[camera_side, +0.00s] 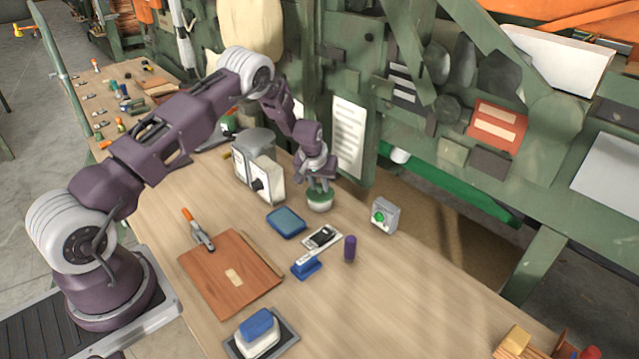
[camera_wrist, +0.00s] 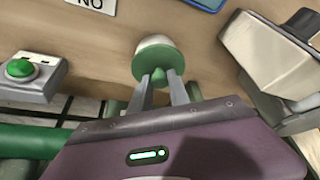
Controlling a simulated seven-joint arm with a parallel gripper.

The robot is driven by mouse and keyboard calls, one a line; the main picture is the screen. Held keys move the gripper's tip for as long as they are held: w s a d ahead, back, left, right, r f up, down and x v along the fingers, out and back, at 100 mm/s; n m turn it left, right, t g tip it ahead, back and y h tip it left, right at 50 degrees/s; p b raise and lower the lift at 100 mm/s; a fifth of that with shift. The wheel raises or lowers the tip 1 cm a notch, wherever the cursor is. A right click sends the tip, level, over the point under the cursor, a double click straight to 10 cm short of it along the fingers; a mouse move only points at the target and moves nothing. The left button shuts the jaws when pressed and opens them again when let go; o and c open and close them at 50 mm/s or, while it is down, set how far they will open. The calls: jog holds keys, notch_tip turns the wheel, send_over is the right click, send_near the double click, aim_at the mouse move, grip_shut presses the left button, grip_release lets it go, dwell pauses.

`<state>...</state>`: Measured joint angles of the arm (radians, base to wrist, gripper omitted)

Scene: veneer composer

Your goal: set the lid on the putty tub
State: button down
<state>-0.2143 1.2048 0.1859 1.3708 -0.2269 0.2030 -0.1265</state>
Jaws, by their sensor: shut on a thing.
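The putty tub (camera_side: 320,207) is a small white round pot standing on the wooden bench, near its far edge. The green lid (camera_side: 319,196) is over the tub's mouth, roughly level and lined up with it. My gripper (camera_side: 318,184) is above the tub, pointing down, its fingers shut on the lid's knob. In the wrist view the fingertips (camera_wrist: 161,82) pinch the green knob, the lid (camera_wrist: 146,65) hides most of the tub, and the white tub wall (camera_wrist: 153,40) shows beyond it. I cannot tell whether the lid touches the rim.
A grey-and-white machine (camera_side: 262,180) stands close left of the tub. A grey box with a green button (camera_side: 385,215) is to the right.

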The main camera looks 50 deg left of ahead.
jog(key=shift+f, duration=0.15)
jog(key=c, duration=1.1)
grip_release()
jog(key=shift+c, duration=0.2)
jog(key=shift+r, duration=3.5)
